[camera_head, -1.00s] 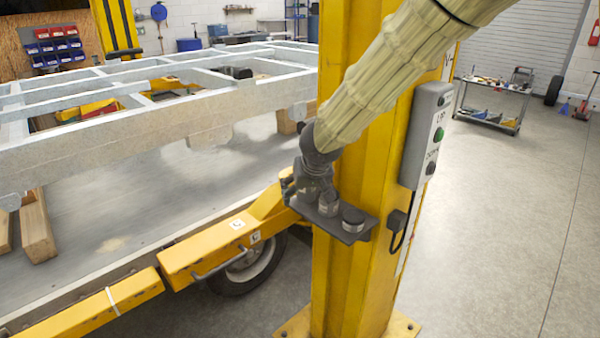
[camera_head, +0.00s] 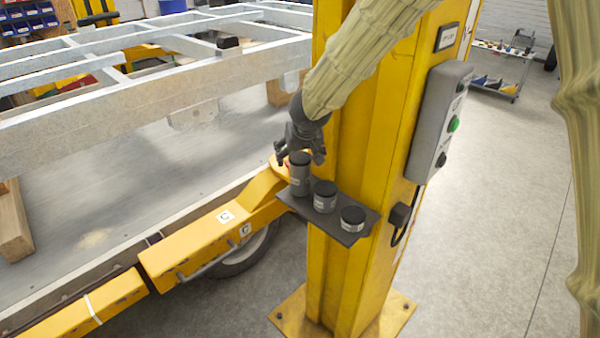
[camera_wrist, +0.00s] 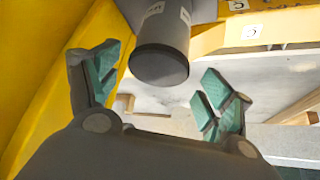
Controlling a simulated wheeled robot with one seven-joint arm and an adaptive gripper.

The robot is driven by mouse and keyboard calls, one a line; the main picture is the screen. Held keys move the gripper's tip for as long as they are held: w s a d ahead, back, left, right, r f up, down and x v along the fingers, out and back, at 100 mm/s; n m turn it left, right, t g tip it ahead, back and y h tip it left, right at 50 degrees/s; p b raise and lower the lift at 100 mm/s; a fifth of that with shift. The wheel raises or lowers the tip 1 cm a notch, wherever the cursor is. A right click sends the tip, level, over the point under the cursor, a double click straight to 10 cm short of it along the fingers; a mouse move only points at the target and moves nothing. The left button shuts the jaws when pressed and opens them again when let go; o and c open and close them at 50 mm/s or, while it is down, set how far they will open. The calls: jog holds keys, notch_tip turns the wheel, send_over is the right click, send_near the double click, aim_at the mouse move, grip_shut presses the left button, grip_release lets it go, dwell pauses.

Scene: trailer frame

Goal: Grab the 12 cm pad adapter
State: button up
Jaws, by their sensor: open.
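Three dark cylindrical pad adapters stand upright in a row on a small dark shelf (camera_head: 352,236) on the yellow post. The tallest adapter (camera_head: 300,178) is at the left end, the middle-height adapter (camera_head: 325,196) is beside it, and the shortest adapter (camera_head: 352,219) is at the right. Their labels are too small to read. In the wrist view, one adapter's dark round end (camera_wrist: 159,66) lies between my spread green-padded fingers (camera_wrist: 160,80), with gaps on both sides.
The yellow post (camera_head: 345,270) stands right behind the shelf. A grey control box (camera_head: 437,125) is on its right side. A yellow lift arm (camera_head: 205,235) and the galvanized trailer frame (camera_head: 150,105) lie to the left. Open floor is at the right.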

jog(key=shift+d+f, duration=0.15)
jog(key=shift+f, duration=0.15)
jog(key=shift+d+p+x, duration=0.15)
jog(key=shift+p+x, duration=0.15)
jog(key=shift+x, duration=0.9)
jog(key=shift+d+p+x, duration=0.1)
jog(key=shift+p+x, duration=0.2)
jog(key=shift+x, duration=0.85)
jog(key=shift+s+a+f, duration=0.1)
jog(key=shift+a, duration=0.05)
grip_shut()
